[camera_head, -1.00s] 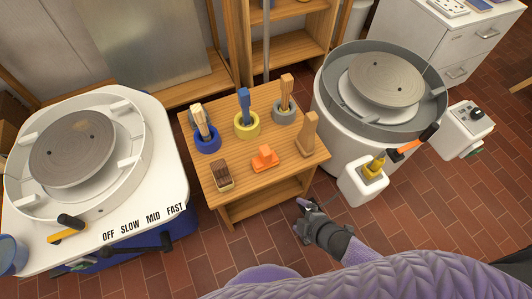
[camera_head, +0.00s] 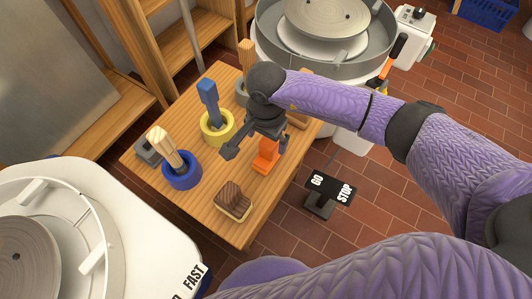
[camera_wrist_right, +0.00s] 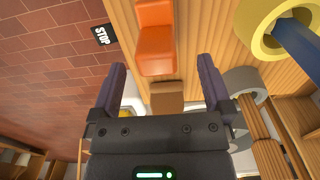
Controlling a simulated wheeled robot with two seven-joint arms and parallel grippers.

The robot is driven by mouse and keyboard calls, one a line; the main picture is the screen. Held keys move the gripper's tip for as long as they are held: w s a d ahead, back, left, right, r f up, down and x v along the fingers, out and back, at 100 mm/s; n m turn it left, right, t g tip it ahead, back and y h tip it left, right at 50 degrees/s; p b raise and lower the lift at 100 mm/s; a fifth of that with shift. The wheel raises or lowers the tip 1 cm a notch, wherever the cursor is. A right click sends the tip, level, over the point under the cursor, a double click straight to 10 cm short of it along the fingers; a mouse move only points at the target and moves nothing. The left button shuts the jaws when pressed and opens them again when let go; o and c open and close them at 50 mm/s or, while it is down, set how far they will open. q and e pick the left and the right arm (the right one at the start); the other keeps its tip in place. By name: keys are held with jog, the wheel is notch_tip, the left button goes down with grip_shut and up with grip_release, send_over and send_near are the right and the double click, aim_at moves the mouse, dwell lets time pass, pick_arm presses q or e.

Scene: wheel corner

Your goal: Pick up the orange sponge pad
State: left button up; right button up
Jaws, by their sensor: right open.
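The orange sponge pad (camera_head: 265,157) lies on the wooden table (camera_head: 205,215) near its front right edge, with a raised block on it. In the right wrist view the orange pad (camera_wrist_right: 156,40) shows at the top centre, beyond the fingertips. My right gripper (camera_head: 255,145) is over the table, beside the pad and above it, and partly covers it in the head view. My left gripper is not in view.
A brown brush (camera_head: 232,200) lies left of the pad. A yellow ring holder (camera_head: 217,127) with a blue-handled tool and a blue ring holder (camera_head: 182,170) stand behind. A tan wooden block (camera_wrist_right: 167,97) is near the fingers. A GO/STOP pedal (camera_head: 328,190) is on the floor.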

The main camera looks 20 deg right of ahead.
jog(key=f+b, duration=0.2)
jog(key=f, duration=0.1)
jog(key=f+b, duration=0.1)
jog(key=f, duration=0.1)
jog(key=shift+d+f, duration=0.1)
jog(key=shift+d, duration=0.15)
jog(key=shift+r, duration=0.25)
jog(key=c, duration=0.4)
grip_shut()
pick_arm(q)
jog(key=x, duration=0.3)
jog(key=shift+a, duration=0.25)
